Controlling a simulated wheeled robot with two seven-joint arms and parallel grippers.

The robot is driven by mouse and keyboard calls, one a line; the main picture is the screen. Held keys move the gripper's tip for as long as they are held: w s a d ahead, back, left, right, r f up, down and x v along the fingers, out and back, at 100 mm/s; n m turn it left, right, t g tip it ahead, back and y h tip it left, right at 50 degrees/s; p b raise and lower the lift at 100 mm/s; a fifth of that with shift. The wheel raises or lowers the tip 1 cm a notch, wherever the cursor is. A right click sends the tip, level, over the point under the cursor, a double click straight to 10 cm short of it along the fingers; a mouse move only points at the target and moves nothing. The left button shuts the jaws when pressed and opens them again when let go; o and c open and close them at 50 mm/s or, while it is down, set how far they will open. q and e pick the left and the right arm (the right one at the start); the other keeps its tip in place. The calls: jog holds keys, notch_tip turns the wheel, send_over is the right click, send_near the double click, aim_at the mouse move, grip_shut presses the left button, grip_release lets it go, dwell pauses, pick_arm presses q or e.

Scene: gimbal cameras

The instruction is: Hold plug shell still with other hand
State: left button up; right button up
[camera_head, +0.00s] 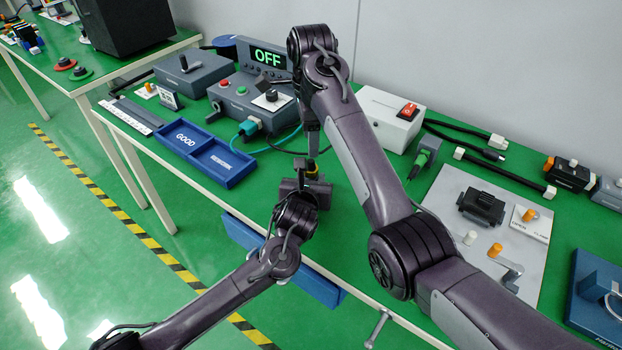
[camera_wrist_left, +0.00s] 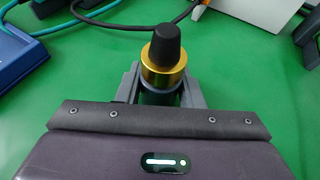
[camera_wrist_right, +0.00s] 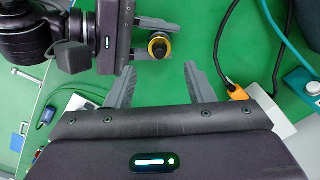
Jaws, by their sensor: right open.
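The plug shell, a dark upright cylinder with a gold ring and black tip, shows in the left wrist view (camera_wrist_left: 162,72), right wrist view (camera_wrist_right: 159,45) and head view (camera_head: 311,169). My left gripper (camera_wrist_left: 160,92) has its fingers on both sides of the shell's body, below the gold ring, and appears shut on it. The exact contact is partly hidden by the ring. My right gripper (camera_wrist_right: 160,68) is open and empty. In the right wrist view its fingertips point toward the shell, which lies beyond them, slightly apart.
A blue GOOD tray (camera_head: 207,153) is left of the grippers. The control box showing OFF (camera_head: 252,100) stands behind, with cables near it. A white box with a red switch (camera_head: 393,120) and a grey fixture plate (camera_head: 450,205) are right. The table's front edge is close.

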pick_arm(q)
grip_shut()
pick_arm(e)
jog(key=w+d+r+n+t, duration=0.2)
jog(key=w+d+r+n, duration=0.25)
jog(key=r, duration=0.25)
jog(key=w+d+r+n+t+y, duration=0.1)
jog(key=w+d+r+n+t, duration=0.2)
jog(key=w+d+r+n, duration=0.25)
jog(key=w+d+r+n+t, duration=0.2)
jog(key=d+r+n, duration=0.2)
jog(key=r+n, duration=0.3)
jog(key=n+g+h, duration=0.1)
jog(key=n+g, duration=0.6)
jog(key=n, duration=2.5)
send_over(311, 160)
jog(key=f, duration=1.9)
jog(key=shift+w+d, duration=0.2)
jog(key=shift+s+a+f+n, duration=0.25)
jog(key=shift+s+n, duration=0.05)
jog(key=shift+f, duration=0.1)
jog(key=shift+f, duration=3.9)
